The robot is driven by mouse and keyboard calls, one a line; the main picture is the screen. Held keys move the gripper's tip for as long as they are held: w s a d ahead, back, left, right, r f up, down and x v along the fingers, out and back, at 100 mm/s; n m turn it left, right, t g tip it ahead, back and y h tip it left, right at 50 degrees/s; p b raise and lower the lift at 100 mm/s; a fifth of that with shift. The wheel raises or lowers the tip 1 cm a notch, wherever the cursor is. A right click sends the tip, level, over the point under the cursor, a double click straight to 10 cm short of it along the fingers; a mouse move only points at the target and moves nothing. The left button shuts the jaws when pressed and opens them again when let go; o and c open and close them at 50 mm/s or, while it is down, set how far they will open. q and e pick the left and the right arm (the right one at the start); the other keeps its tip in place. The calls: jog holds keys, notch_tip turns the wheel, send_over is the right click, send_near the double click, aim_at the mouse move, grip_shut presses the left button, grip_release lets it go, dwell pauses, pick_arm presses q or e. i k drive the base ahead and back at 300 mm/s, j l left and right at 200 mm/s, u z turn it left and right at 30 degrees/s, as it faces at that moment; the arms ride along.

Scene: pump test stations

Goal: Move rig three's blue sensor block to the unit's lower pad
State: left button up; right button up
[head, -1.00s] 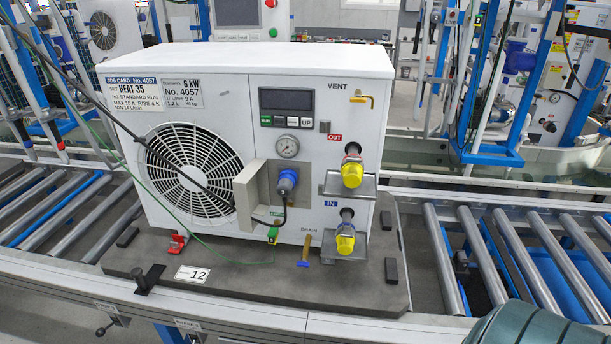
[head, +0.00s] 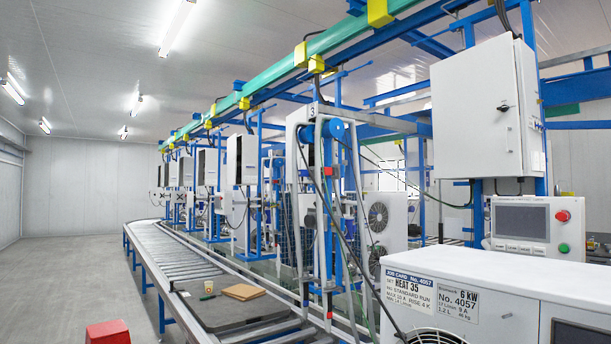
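The white unit (head: 485,285) shows at the lower right with only its upper part in view. Its job card No. 4057 (head: 409,300) reads HEAT 35. The unit's front fittings and pads lie below the picture's edge. A rig (head: 325,190) marked with a plate "3" (head: 312,109) stands left of the unit, with blue uprights, grey tubes, blue wheels at the top and hanging dark cables. I cannot make out a blue sensor block on it. Neither of my grippers is in view.
A roller conveyor (head: 165,255) runs along the left. On it a dark pallet (head: 225,313) bears a brown flat piece (head: 243,292) and a small cup (head: 209,287). A red box-like thing (head: 107,333) stands at the bottom left. The floor at left is clear.

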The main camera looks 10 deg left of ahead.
aim_at(303, 173)
jog(key=i+j+z, duration=0.15)
jog(key=i+j, duration=0.15)
jog(key=i+j+z, duration=0.15)
jog(key=i+j, duration=0.2)
jog(key=i+j+z, duration=0.15)
jog(key=i+j, duration=0.25)
jog(key=i+j+z, duration=0.15)
jog(key=i+j, duration=0.15)
jog(key=j, duration=0.15)
jog(key=i+j+z, duration=0.15)
jog(key=i+j, duration=0.15)
jog(key=j, duration=0.15)
jog(key=i+j+z, duration=0.15)
jog(key=i+j, duration=0.15)
jog(key=j, duration=0.2)
